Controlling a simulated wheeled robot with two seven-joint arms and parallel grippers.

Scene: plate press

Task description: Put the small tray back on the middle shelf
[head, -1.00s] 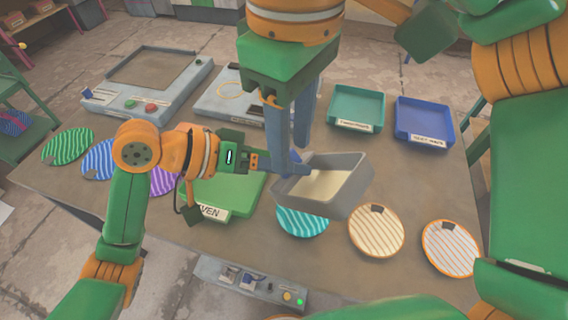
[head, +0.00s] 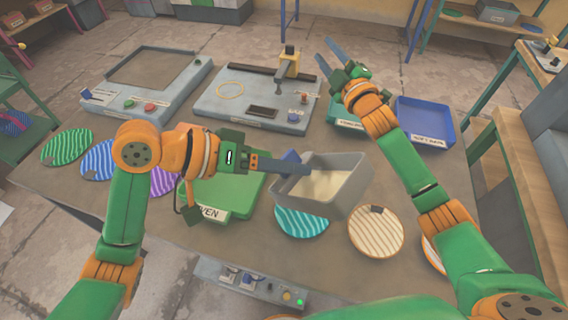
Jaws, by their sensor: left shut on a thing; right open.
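The small grey tray (head: 345,196) has a cream-coloured inside and is tilted, in the air over the front middle of the table. My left gripper (head: 300,167) is shut on its left wall, by a small blue piece (head: 291,157). My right gripper (head: 326,54) is open and empty, above the back of the table between the press machine and the teal tray. At the top right a shelf unit (head: 470,20) is partly in view, with a grey bin (head: 497,12) on it; I cannot tell which level is the middle shelf.
A teal tray (head: 345,111) is partly hidden by my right arm, beside a blue tray (head: 426,118). A green tray (head: 232,195) lies under my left gripper. Striped discs lie around, including a cream one (head: 376,236). Two machines (head: 150,72) (head: 225,105) stand at the back.

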